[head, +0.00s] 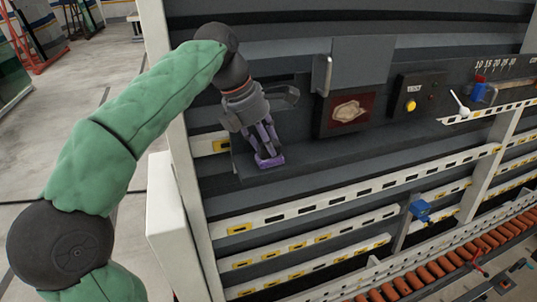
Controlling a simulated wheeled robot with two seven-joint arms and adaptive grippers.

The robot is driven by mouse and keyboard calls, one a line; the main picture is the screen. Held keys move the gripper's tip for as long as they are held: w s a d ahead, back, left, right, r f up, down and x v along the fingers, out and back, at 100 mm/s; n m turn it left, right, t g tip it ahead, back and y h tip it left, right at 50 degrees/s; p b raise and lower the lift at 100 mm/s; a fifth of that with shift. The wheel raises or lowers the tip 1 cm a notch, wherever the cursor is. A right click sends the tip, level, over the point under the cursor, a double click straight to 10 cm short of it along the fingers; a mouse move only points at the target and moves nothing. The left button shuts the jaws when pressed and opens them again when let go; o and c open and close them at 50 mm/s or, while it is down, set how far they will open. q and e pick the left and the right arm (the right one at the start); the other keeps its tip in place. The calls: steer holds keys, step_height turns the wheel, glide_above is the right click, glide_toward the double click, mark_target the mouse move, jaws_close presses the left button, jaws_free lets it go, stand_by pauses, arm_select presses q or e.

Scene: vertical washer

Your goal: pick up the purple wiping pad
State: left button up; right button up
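The purple wiping pad (269,161) is on or just above the dark ledge at the left end of the machine panel. My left gripper (263,148) points down at it from above, with its fingertips at the pad's top. The fingers partly cover the pad. I cannot tell whether they are closed on it or only touching it, nor whether the pad is lifted. My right gripper is not in view.
A dark box with a reddish window (346,111) and a handle (322,75) stand right of the gripper. Further right is a box with a yellow button (410,106). Slotted white rails (330,199) run below the ledge. An orange roller conveyor (434,268) is at lower right.

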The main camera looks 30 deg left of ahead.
arm_select(q)
steer(key=shift+f, duration=0.1)
steer(key=shift+c, duration=0.7)
steer(key=shift+w+r, duration=0.1)
steer(key=shift+r, duration=0.65)
steer(key=s+d+r+b, duration=0.1)
steer(key=s+d+r, duration=0.7)
steer(key=s+r, duration=0.3)
steer(key=shift+s+r, duration=0.3)
steer(key=shift+s, duration=0.05)
